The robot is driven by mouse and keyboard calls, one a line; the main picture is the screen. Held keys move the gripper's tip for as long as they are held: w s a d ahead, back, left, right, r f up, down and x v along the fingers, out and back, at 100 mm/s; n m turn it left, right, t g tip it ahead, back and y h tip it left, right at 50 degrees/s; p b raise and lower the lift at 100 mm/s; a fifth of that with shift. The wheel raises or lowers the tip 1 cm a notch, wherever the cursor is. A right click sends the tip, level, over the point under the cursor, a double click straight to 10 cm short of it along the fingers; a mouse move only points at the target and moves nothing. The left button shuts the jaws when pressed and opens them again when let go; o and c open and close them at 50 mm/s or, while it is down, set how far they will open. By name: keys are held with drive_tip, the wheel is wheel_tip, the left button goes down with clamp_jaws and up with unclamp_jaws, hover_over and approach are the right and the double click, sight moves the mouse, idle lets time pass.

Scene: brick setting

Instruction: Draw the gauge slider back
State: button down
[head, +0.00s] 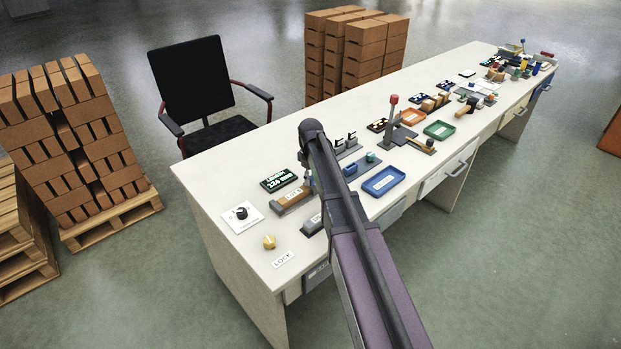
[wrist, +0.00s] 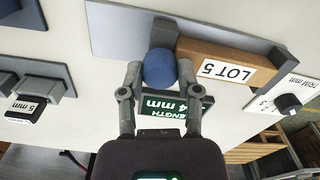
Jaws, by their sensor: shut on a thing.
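In the wrist view my gripper (wrist: 160,72) is shut on a blue ball knob (wrist: 159,68). The knob sits in front of an upright dark grey block (wrist: 165,32) on a flat grey gauge plate (wrist: 112,30). A brown brick (wrist: 222,62) labelled LOT 5 lies right beside that block; whether they touch is unclear. A grey end stop stands at the brick's other end. A green length display (wrist: 160,109) is partly hidden by my fingers. In the head view the brick (head: 291,198) and display (head: 278,180) show, while my arm hides my gripper and the knob.
A TRIM dial (wrist: 288,103) is near the gauge's end. A yellow knob (head: 269,241) stands by a LOCK label (head: 283,259). A blue tray (head: 384,181) and grey blocks with millimetre labels (wrist: 38,88) are close by. A chair (head: 207,88) stands behind the bench.

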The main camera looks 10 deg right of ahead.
drive_tip(key=shift+w+d, duration=0.4)
drive_tip(key=shift+d, duration=0.25)
drive_tip(key=shift+w+d, duration=0.35)
drive_tip(key=shift+d, duration=0.3)
drive_tip(key=shift+c, duration=1.5)
unclamp_jaws()
drive_tip(key=shift+d, duration=0.1)
drive_tip(key=shift+s+a, duration=0.1)
drive_tip(key=shift+a, duration=0.15)
